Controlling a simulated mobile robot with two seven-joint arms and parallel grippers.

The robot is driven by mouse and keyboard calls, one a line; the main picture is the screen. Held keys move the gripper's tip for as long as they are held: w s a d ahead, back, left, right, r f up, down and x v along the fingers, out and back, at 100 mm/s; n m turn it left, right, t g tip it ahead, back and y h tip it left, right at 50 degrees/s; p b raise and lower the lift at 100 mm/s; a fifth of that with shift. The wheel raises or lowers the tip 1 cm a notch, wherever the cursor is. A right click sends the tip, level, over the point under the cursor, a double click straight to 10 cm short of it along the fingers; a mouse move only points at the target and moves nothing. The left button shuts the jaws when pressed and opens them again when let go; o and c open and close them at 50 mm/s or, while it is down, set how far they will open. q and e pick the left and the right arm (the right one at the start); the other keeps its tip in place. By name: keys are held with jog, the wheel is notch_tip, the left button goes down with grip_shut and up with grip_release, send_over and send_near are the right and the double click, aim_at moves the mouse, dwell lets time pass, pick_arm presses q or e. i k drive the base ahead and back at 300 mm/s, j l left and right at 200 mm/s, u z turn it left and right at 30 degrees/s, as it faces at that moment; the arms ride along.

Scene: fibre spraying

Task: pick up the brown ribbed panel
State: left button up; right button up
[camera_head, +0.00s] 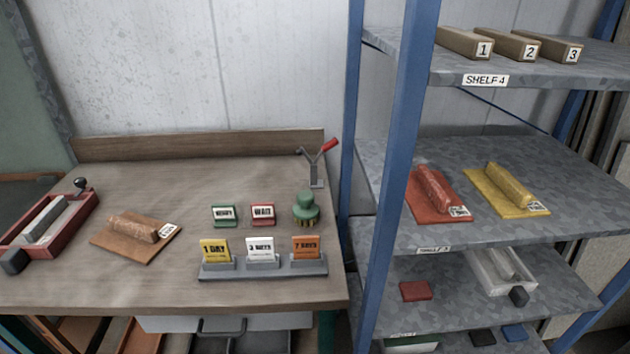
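A brown panel (122,246) lies flat on the left part of the wooden workbench. A lighter brown, rounded bar (133,228) runs across its top, and a small white label (168,231) is at its right corner. Whether its surface is ribbed is too small to tell. Nothing covers it. Neither of my grippers is in view.
The bench (150,290) also holds a red tray (88,203) at left, a card rack (262,271), a green brush (306,209) and a red-handled clamp (318,160). A blue post (400,150) and shelves with red (425,207) and yellow (490,188) panels stand right.

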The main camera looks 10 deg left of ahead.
aim_at(136, 238)
jog(key=u, duration=1.5)
